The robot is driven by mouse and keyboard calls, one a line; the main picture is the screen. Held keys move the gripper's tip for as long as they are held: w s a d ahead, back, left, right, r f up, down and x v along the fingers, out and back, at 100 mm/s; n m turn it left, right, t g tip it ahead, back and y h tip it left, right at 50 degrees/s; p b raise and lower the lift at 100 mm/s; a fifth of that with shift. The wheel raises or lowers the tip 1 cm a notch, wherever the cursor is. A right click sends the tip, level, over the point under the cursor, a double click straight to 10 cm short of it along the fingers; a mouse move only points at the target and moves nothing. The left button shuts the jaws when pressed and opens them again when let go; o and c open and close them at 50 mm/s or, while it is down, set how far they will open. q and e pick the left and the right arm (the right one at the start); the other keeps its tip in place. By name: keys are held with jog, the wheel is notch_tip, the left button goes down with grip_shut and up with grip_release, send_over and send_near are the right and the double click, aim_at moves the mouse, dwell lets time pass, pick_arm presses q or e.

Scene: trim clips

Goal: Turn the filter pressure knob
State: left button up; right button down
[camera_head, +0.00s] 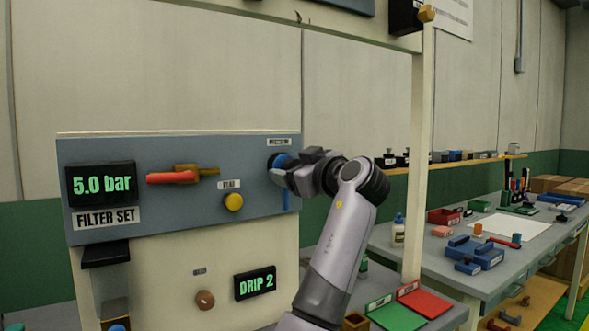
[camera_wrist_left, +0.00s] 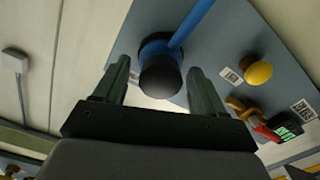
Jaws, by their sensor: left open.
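The knob (camera_head: 279,159) is at the right end of the grey-blue panel (camera_head: 250,150), under a small label too small to read. In the left wrist view the knob (camera_wrist_left: 160,76) has a round black cap and a blue base. My left gripper (camera_head: 283,170) is at the knob and hides part of it. In the wrist view its two fingers are apart, one on each side of the black cap, with gaps visible. The display (camera_head: 101,184) reads 5.0 bar above a FILTER SET label. My right gripper is not in view.
A red-handled brass valve (camera_head: 185,175) and a yellow button (camera_head: 233,202) sit on the panel left of the knob. A DRIP 2 display (camera_head: 255,283) is below. A pale post (camera_head: 419,150) stands right of my arm, before a cluttered workbench (camera_head: 440,256).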

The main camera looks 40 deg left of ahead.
pick_arm(q)
jog(key=b+v, duration=0.1)
jog(key=v, duration=0.6)
jog(key=shift+b, duration=0.3)
jog(key=shift+d, duration=0.1)
